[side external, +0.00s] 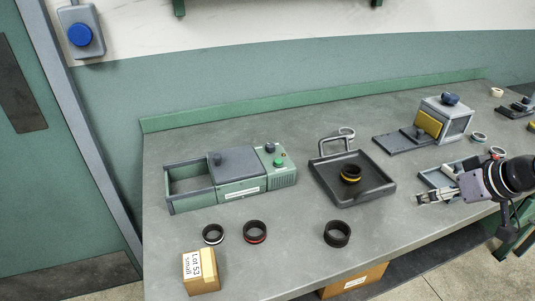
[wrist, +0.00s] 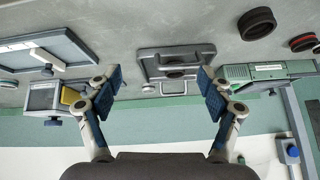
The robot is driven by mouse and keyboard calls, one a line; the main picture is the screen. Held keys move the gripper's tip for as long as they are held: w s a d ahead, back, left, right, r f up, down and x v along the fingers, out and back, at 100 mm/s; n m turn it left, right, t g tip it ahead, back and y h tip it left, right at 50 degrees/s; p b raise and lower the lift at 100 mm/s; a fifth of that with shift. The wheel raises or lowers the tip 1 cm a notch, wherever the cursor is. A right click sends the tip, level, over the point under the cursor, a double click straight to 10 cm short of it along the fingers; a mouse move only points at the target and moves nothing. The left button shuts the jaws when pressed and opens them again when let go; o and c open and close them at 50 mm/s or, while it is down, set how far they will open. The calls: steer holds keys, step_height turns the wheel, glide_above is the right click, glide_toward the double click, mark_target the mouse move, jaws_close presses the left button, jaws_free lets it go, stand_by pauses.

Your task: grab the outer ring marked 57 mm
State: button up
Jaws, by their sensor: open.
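Several dark rings are in view, and I cannot read a 57 mm mark on any of them. In the side view a plain black ring (side external: 337,233), a red-banded ring (side external: 255,231) and a pale-lined ring (side external: 212,234) lie along the bench front. A yellow-banded ring (side external: 350,173) sits in the dark square tray (side external: 326,185). In the wrist view the black ring (wrist: 257,23) and red-banded ring (wrist: 303,42) show at upper right. My gripper (side external: 428,198) is open and empty at the bench's right, apart from these rings; its spread fingers (wrist: 160,88) show in the wrist view.
A green grinder unit (side external: 240,180) with an open drawer stands left of the tray. A grey box with a yellow panel (side external: 429,123) stands at back right, with small rings (side external: 480,137) near it. A cardboard box (side external: 200,272) sits at the front left.

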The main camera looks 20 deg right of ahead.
steer(key=w+r+m+y, duration=0.1)
steer(key=w+m+y, duration=0.1)
steer(key=w+m, duration=0.65)
steer(key=m+t+y, duration=0.2)
steer(key=m+t, duration=0.3)
steer(key=m, duration=1.7)
glide_toward(353, 136)
steer(key=shift+s+a, duration=0.3)
steer(key=shift+s, duration=0.2)
steer(key=shift+w+d+f+m+t, duration=0.3)
steer(key=shift+d+f+m, duration=0.05)
steer(key=shift+f+m, duration=0.1)
steer(key=x, duration=1)
steer(key=shift+w+a, duration=0.1)
steer(key=shift+w, duration=0.35)
steer(key=c, duration=1.4)
